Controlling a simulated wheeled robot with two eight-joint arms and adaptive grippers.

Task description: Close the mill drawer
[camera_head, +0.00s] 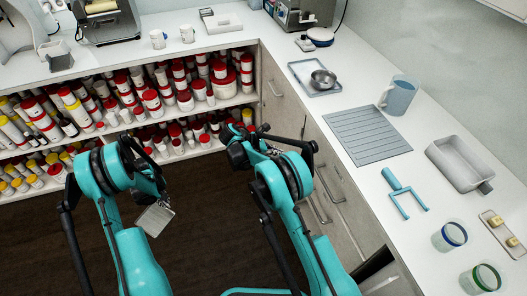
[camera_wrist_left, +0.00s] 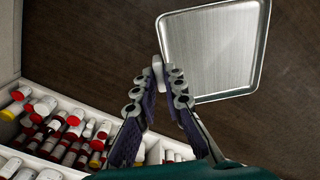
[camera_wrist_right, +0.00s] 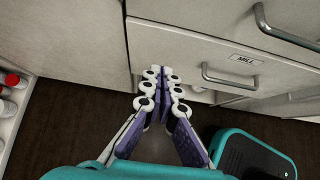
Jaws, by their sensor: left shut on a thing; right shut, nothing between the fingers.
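The mill drawer (camera_wrist_right: 190,50) has a pale front with a "MILL" label and a metal bar handle (camera_wrist_right: 230,78) in the right wrist view. I cannot tell from these frames how far it stands out. My right gripper (camera_wrist_right: 160,75) is shut and empty, with its fingertips close to the left part of this front; contact is unclear. My left gripper (camera_wrist_left: 158,72) is shut on the pale tab of a square metal tray (camera_wrist_left: 212,50), held over the dark floor. The tray also shows, tilted, in the head view (camera_head: 154,219).
Shelves (camera_head: 120,127) with many red- and yellow-capped jars stand at the back left. The counter (camera_head: 350,100) on the right holds a grey ribbed mat (camera_head: 368,135), a blue jug (camera_head: 398,96) and a small pan (camera_head: 460,165). The dark floor (camera_head: 205,215) between is free.

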